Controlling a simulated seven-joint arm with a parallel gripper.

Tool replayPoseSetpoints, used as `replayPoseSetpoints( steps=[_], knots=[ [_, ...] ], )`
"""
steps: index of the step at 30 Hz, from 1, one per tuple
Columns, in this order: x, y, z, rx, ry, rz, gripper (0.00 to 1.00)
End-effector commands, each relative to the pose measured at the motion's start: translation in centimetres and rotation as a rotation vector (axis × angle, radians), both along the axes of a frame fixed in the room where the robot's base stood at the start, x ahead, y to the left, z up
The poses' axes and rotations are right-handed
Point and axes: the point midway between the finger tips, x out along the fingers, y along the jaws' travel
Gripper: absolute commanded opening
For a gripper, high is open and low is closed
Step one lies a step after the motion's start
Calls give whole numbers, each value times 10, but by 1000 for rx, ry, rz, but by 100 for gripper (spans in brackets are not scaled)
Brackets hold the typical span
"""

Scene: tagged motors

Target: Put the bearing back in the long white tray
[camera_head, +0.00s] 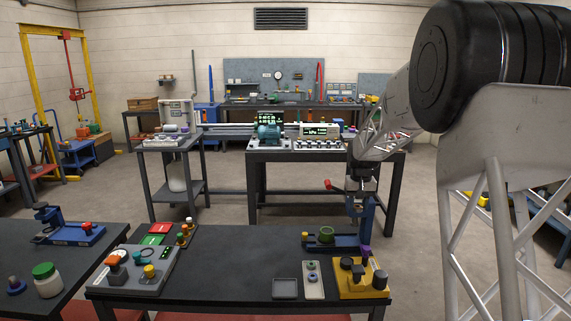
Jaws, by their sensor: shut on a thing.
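The long white tray (314,291) lies near the front edge of the dark bench, with small dark and bluish parts in its upper half and bare surface in its lower half. My gripper (360,207) is up and to the right of the tray, in front of the blue press (345,242). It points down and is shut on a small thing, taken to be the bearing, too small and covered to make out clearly. Gripper and tray are well apart.
A dark square tray (285,288) is left of the white tray, and a yellow block with black knobs (361,279) is close on its right. A green ring (326,234) sits on the press base. A grey control box (140,270) stands left; the bench middle is clear.

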Motion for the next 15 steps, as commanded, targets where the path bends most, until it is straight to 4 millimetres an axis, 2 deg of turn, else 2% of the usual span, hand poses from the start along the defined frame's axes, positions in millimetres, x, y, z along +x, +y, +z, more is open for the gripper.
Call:
replayPoseSetpoints(
  steps=[1,5,15],
  knots=[
    [2,-1,8,0,-2,20,17],
    [2,-3,17,0,0,56,17],
    [3,-4,19,0,0,63,17]
  ],
)
